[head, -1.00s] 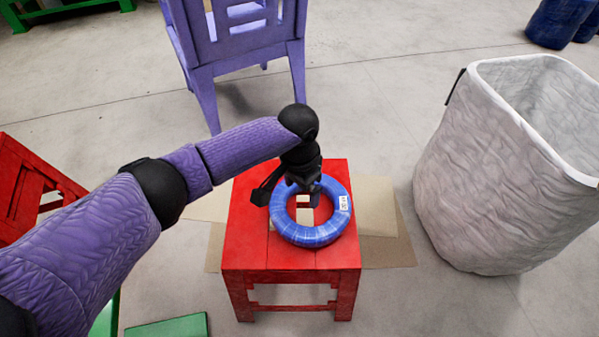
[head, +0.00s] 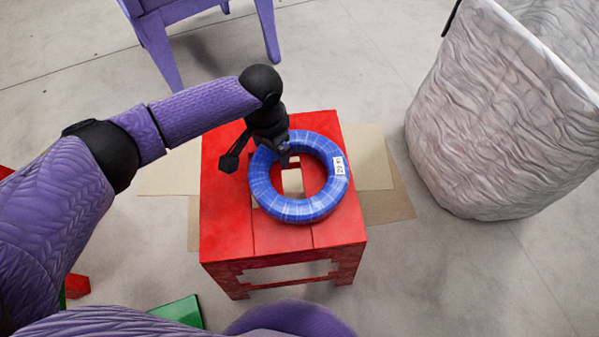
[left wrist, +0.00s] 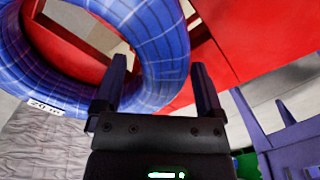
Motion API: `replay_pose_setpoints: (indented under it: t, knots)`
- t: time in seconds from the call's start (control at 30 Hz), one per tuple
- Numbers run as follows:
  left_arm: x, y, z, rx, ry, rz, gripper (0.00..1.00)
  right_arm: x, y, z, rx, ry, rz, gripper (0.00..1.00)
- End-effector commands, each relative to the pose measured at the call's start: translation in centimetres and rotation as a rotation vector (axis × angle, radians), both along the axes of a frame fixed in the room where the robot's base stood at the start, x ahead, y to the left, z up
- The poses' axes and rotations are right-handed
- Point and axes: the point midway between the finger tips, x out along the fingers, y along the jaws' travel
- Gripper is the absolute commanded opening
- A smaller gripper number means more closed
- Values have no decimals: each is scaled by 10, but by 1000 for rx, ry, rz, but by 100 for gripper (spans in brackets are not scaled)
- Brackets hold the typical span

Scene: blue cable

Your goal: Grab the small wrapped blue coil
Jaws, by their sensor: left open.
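The blue coil (head: 320,205), a wrapped ring with a white label, lies flat on a red stool (head: 228,225). My left gripper (head: 259,160) is open at the coil's upper left side in the head view. One finger is over the ring's hole and the other is outside the ring. In the left wrist view, part of the coil (left wrist: 165,40) shows between the two open fingers (left wrist: 159,75). I cannot tell whether the fingers touch it. My right gripper is out of view.
A large pale fabric bin (head: 490,130) stands to the right of the stool. A purple chair (head: 160,50) is behind it. Flat cardboard (head: 165,172) lies under the stool, and a green piece (head: 180,312) is on the floor in front.

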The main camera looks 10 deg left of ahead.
Motion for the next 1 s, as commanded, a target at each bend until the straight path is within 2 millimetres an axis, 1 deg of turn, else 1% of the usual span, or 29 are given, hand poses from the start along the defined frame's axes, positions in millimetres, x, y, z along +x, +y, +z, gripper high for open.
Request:
replay_pose_setpoints:
  t: [0.03,0.1,0.27,0.3,0.37,0.4,0.57,0.6,0.67,0.7,1.0]
  knots:
    - [0,0,-3,0,1,0,89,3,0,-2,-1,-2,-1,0]
    - [0,0,-2,0,-1,0,89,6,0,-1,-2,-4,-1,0]
    - [0,0,-1,0,-2,0,89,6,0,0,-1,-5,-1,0]
    - [0,0,-1,0,-2,0,81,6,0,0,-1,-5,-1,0]
    - [0,0,-1,0,-2,0,68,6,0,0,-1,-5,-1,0]
    - [0,0,-1,0,-2,0,60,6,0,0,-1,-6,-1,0]
    - [0,0,-1,0,-1,0,26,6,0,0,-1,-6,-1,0]
    - [0,0,-1,0,-1,0,17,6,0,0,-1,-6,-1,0]
    - [0,0,-1,0,-1,0,5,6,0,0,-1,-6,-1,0]
    - [0,0,-1,0,-1,0,0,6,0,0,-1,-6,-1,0]
    - [0,0,-1,0,-1,0,0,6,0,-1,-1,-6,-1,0]
